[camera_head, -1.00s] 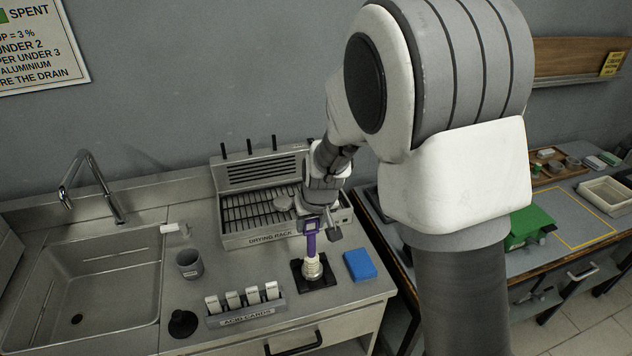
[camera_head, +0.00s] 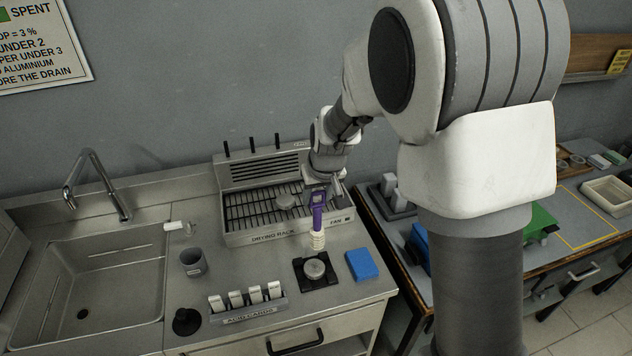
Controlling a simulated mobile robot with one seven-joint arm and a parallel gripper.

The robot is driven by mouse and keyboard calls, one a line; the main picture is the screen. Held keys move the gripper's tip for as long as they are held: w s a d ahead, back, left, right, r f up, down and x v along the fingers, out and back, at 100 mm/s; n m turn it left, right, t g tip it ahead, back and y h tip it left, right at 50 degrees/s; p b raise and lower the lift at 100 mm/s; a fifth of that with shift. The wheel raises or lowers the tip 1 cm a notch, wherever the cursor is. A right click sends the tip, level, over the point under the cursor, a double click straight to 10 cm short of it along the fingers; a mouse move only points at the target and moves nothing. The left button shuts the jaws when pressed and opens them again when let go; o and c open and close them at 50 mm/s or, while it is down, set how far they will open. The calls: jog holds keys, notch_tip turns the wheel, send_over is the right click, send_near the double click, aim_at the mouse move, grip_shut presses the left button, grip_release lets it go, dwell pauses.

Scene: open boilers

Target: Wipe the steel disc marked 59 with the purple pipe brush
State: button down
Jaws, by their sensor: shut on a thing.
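The purple pipe brush (camera_head: 318,219) is upright in my gripper (camera_head: 319,188), its pale bristle head (camera_head: 318,240) pointing down. My gripper is shut on the top of its purple handle, in front of the drying rack. A round steel disc (camera_head: 315,269) lies on a black square pad (camera_head: 303,284) on the counter, just below and in front of the brush. The brush head appears clear of this disc. Another round disc (camera_head: 285,201) lies on the drying rack (camera_head: 240,240). No number is readable on either disc.
A blue sponge-like block (camera_head: 362,264) lies right of the pad. A row of acid cards (camera_head: 247,298), a dark cup (camera_head: 193,263) and a black round item (camera_head: 186,321) stand to the left. The sink (camera_head: 95,280) is at far left.

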jog(key=shift+r+p, duration=0.6)
jog(key=shift+r, duration=0.7)
jog(key=shift+f+b, duration=0.15)
jog(key=shift+b, duration=0.2)
jog(key=b, duration=0.2)
jog(key=shift+a+f+b, duration=0.15)
jog(key=shift+f+b, duration=0.1)
jog(key=shift+b, duration=0.7)
jog(key=shift+b, duration=0.5)
